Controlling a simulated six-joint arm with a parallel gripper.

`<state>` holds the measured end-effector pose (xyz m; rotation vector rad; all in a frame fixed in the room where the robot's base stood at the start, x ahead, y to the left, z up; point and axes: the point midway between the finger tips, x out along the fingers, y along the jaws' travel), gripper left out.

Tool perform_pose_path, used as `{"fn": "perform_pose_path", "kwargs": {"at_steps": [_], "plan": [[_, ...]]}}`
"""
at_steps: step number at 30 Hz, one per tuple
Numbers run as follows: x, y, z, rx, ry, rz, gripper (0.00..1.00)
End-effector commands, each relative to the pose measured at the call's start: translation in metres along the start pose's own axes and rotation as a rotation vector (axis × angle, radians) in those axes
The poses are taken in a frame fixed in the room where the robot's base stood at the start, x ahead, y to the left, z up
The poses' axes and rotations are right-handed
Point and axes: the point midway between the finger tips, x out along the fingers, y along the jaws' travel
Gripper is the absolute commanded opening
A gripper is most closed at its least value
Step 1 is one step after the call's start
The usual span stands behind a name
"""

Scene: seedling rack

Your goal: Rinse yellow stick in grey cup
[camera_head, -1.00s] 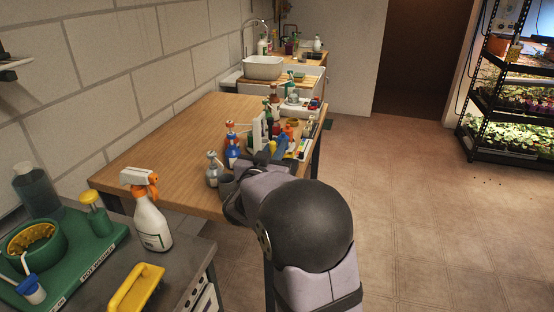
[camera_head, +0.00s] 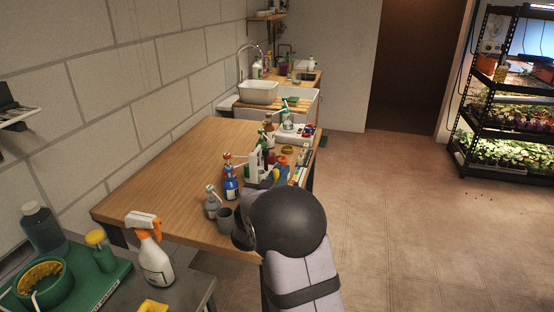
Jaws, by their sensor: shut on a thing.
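The grey cup (camera_head: 225,220) stands upright at the near right part of the wooden table, just right of a grey spray bottle. Its inside is too small to read. My arm's dark rounded joint is right of the cup and hides much of what lies behind it. A small part of my gripper (camera_head: 267,184) shows above that joint, beyond and to the right of the cup. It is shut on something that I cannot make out. A small yellow patch (camera_head: 276,175) shows beside it; I cannot tell whether this is the yellow stick or part of a bottle.
Blue (camera_head: 230,180) and grey (camera_head: 212,203) spray bottles stand close to the cup. More bottles crowd the table's right edge. The wooden table (camera_head: 165,190) is clear on its left. A white spray bottle (camera_head: 155,262) stands on the near bench. A sink (camera_head: 298,104) is behind.

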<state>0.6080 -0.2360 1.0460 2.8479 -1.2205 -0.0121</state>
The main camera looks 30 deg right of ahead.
Motion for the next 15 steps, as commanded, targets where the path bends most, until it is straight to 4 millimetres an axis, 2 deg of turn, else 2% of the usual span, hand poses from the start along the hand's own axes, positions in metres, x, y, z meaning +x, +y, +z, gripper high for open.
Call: {"fn": "perform_pose_path", "kwargs": {"at_steps": [1,7,12,15], "plan": [[0.005,-0.006,-0.01,-0.006,-0.001,-0.029,0.0],[0.011,-0.062,-0.013,-0.017,0.018,-0.258,0.0],[-0.005,-0.118,-0.012,-0.022,0.036,-0.477,0.0],[-0.017,-0.143,-0.021,-0.024,0.048,-0.587,0.0]]}}
